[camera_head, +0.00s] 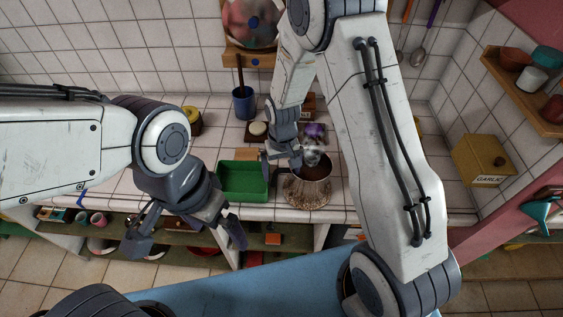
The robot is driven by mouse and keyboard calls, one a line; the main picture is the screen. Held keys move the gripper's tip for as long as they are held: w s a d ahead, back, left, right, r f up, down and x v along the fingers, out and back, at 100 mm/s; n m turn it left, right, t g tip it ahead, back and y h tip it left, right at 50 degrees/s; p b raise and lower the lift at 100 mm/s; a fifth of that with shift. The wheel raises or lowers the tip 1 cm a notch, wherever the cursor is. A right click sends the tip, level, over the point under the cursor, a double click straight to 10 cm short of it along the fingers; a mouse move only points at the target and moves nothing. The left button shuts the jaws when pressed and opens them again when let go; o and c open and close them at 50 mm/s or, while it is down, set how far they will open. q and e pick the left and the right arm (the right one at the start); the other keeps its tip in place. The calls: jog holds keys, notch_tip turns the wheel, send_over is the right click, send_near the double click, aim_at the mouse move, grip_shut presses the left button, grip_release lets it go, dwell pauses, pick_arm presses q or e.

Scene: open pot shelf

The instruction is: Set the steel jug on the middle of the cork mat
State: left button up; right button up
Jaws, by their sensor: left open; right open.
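The steel jug (311,183) appears as a shiny round vessel with a wide, brownish mouth. It stands upright on the counter, over the speckled cork mat (302,201), which shows around its lower front. The jug hides most of the mat, so how well centred it is cannot be told exactly. My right gripper (282,165) is open, pointing down at the jug's upper left side; whether it touches the jug is unclear. My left gripper (187,238) is open and empty, in front of the counter edge, well left of the jug.
A green tray (242,181) stands just left of the jug. A purple item (315,131) is behind it. A blue pot (243,103) and a white-topped round item (257,129) are further back. A yellow garlic box (484,160) stands at right. An open shelf (183,239) runs below the counter.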

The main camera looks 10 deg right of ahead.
notch_tip(320, 180, up, 9)
jog(key=shift+w+f+b, duration=0.1)
jog(key=shift+b, duration=0.9)
jog(key=shift+r, duration=0.6)
notch_tip(320, 180, down, 11)
jog(key=shift+r+p, duration=0.15)
jog(key=shift+p, duration=1.05)
jog(key=shift+r, duration=0.3)
